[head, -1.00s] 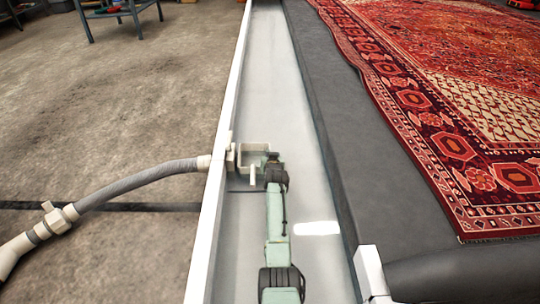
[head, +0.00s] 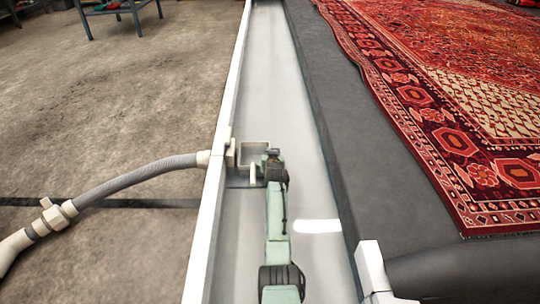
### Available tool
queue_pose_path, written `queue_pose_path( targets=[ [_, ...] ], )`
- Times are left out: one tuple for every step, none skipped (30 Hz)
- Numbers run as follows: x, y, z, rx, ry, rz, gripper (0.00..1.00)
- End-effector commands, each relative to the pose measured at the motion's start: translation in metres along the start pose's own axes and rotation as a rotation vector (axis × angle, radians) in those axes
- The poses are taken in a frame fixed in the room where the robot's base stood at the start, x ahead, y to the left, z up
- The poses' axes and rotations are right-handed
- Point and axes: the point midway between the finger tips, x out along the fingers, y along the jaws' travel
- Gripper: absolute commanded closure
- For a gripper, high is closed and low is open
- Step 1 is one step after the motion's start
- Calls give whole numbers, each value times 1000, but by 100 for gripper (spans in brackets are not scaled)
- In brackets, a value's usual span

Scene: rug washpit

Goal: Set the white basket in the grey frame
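A pale, square-cornered, open shape (head: 254,146) sits at the left wall of the long trough, beside the hose outlet. It is too small to tell whether it is the white basket, the grey frame or both together. A small white upright piece (head: 253,173) shows just below it, close to my gripper's left side. My gripper (head: 271,156) is at the right edge of the pale shape, inside the trough. My own wrist hides its fingers, so I cannot tell whether they hold anything.
The grey-white trough (head: 284,95) runs away from me, mostly clear. A grey hose (head: 135,178) meets its left wall (head: 206,232). A dark raised ledge (head: 345,140) with a red patterned rug (head: 450,130) lies right. A blue-grey table (head: 118,8) stands far left.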

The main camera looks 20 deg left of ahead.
Motion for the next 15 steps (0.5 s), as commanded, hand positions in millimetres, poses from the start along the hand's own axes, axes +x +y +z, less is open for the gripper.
queue_pose_path(
  targets=[
    [1, 0, 0, 1, 3, 0, 100],
    [1, 0, 1, 1, 2, 0, 100],
    [1, 0, 0, 1, 3, 0, 96],
    [0, 0, 0, 1, 3, 0, 94],
    [0, 0, 0, 1, 2, 0, 92],
    [0, 0, 0, 0, 2, 0, 89],
    [0, 0, 0, 0, 2, 0, 87],
    [0, 0, 0, 0, 2, 0, 85],
    [0, 0, 0, 0, 2, 0, 82],
    [0, 0, 1, 0, 1, 0, 80],
    [1, 0, 1, 0, 1, 0, 78],
    [1, 0, 1, 0, 1, 0, 76],
    [1, 0, 1, 0, 1, 0, 74],
    [1, 0, 1, 0, 1, 0, 72],
    [1, 0, 1, 0, 1, 0, 72]
  ],
)
